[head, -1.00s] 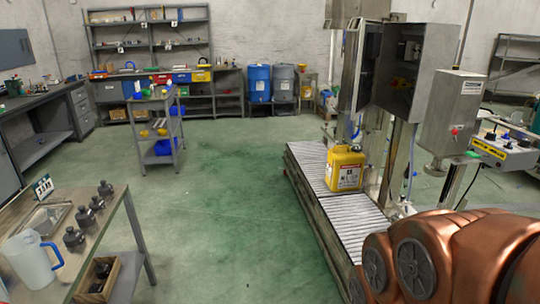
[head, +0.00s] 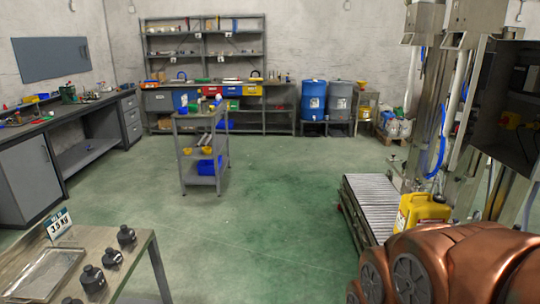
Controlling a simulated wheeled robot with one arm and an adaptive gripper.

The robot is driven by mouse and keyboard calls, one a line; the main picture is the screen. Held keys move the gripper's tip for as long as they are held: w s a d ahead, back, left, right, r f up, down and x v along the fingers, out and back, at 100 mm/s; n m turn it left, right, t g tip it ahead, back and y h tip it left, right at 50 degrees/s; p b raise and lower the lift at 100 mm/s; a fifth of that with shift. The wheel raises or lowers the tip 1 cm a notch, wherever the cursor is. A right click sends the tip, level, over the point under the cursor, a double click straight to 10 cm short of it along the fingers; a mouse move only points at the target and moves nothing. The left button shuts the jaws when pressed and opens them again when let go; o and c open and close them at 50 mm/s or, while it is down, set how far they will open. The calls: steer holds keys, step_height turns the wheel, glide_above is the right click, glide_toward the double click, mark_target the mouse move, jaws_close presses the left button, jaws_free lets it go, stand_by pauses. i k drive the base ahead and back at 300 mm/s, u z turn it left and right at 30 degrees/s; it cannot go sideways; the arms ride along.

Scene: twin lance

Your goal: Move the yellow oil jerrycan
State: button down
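The yellow jerrycan (head: 424,209) stands upright on the grey roller conveyor (head: 368,190) at the right of the head view. It has a white label on its side, and its lower part is hidden behind my copper-coloured arm. My arm fills the lower right corner. My gripper is not in view, so I cannot see what it holds or touches.
A grey shelf cart (head: 203,150) stands mid-floor. A table with black bottles (head: 93,281) and a metal tray (head: 44,272) is at the lower left. A filling machine with metal columns rises at the right. Blue (head: 313,100) and grey drums stand at the back. The green floor between is clear.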

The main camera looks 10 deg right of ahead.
mark_target(415, 208)
steer(key=u, duration=0.05)
steer(key=i, duration=1.75)
steer(key=z, duration=0.35)
steer(key=i, duration=1.7)
steer(key=z, duration=0.9)
steer(key=i, duration=1.35)
steer(key=z, duration=0.4)
